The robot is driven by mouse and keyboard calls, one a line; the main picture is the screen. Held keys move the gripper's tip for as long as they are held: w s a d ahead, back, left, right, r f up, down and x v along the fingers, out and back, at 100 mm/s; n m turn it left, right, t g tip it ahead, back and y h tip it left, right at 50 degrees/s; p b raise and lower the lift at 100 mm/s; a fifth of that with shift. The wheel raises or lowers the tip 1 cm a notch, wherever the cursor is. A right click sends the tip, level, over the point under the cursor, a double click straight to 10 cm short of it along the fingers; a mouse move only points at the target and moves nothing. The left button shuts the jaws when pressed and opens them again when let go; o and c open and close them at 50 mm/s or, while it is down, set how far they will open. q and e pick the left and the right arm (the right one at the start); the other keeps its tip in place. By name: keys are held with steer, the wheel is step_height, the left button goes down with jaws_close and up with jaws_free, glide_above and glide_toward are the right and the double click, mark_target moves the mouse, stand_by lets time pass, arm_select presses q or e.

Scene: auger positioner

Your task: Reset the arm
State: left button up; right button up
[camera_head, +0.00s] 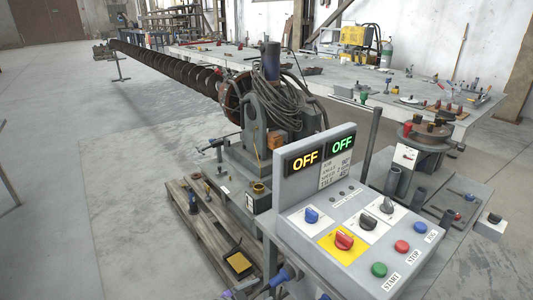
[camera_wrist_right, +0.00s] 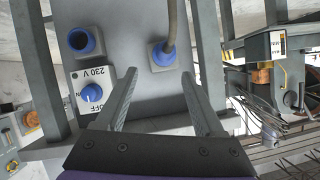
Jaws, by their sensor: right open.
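In the right wrist view my right gripper (camera_wrist_right: 159,70) is open and empty, its two grey fingers apart in front of a grey panel. A blue rotary knob (camera_wrist_right: 92,93) on a white plate marked OFF and 230 V is just left of the left finger. Above it is a blue socket (camera_wrist_right: 82,42). A blue plug (camera_wrist_right: 163,53) with a cable sits near and above the space between the fingertips. In the head view the control box (camera_head: 350,225) has a red knob (camera_head: 344,239) on yellow and two displays reading OFF. My left gripper is not in view.
The positioner (camera_head: 268,110) with coiled cable stands behind the control box, with a long auger (camera_head: 175,68) running to the far left. A wooden pallet (camera_head: 205,230) lies left of the box. A long table (camera_head: 340,75) with tools is behind. The floor at left is clear.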

steer(key=s+d+r+n+g+y, duration=0.25)
steer(key=s+d, duration=0.25)
steer(key=d, duration=0.3)
steer(key=s+d+r+n+g+y, duration=0.2)
steer(key=s+d+r+n, duration=0.25)
steer(key=d, duration=0.45)
steer(key=s+d+n+y, duration=0.2)
steer(key=s+n, duration=0.1)
steer(key=s, duration=0.7)
steer(key=s+d+n+y, duration=0.2)
steer(key=s+y, duration=0.1)
steer(key=s, duration=0.7)
arm_select(q)
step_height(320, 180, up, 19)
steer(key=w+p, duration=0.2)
steer(key=p, duration=1.5)
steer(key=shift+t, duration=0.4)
arm_select(e)
step_height(320, 180, up, 19)
steer(key=w, duration=0.2)
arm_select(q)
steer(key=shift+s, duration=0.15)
arm_select(e)
steer(key=shift+a+t, duration=0.1)
steer(key=shift+t, duration=0.15)
steer(key=shift+c, duration=0.2)
